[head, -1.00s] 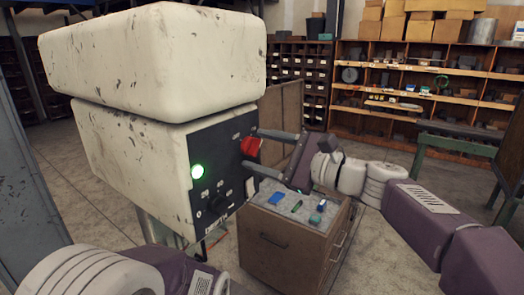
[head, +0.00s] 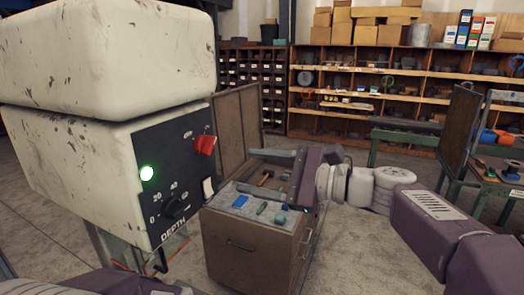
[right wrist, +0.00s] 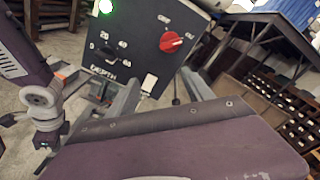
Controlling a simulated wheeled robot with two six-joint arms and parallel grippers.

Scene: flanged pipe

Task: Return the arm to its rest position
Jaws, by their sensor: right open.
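My right gripper (head: 243,170) is open and empty, its two grey fingers spread above the wooden cabinet. It stands right of the machine's dark control panel (head: 178,178), apart from it. The panel carries a red rotary knob (head: 205,145), a lit green lamp (head: 146,172) and a black depth dial (head: 176,208).
The wooden cabinet (head: 245,257), with small tools on top, stands below my right gripper. The cream machine (head: 70,150) fills the left. Shelves (head: 350,104) line the back wall. A green bench (head: 490,190) stands at the right. Floor is free around the cabinet.

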